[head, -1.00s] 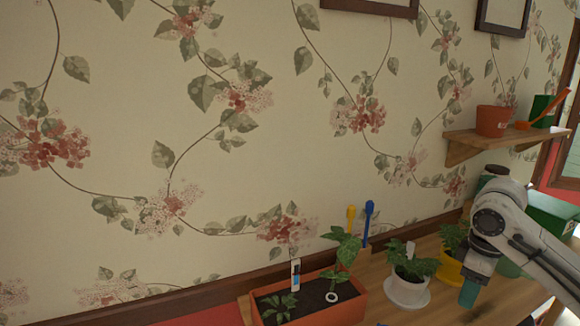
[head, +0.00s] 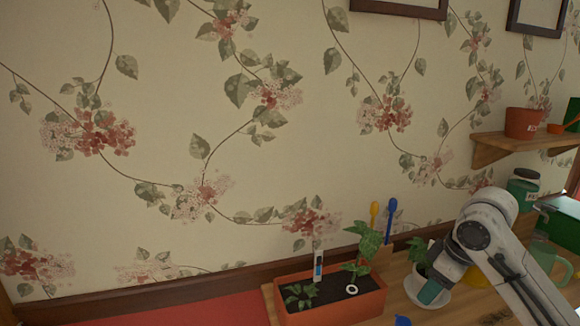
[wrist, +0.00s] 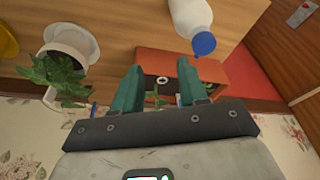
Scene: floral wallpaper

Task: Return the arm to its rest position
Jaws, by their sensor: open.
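My arm reaches in from the right in the head view, bent downward over the wooden table. The orange planter (wrist: 222,75) lies beyond the fingertips in that view. I cannot tell whether the gripper touches anything.
The orange planter (head: 330,306) holds two seedlings and a white marker. A bottle with a blue cap (wrist: 203,43) is near the fingers. A yellow pot (head: 478,277), a jar (head: 523,190) and a green pitcher (head: 543,250) stand right. A wall shelf (head: 505,148) is above.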

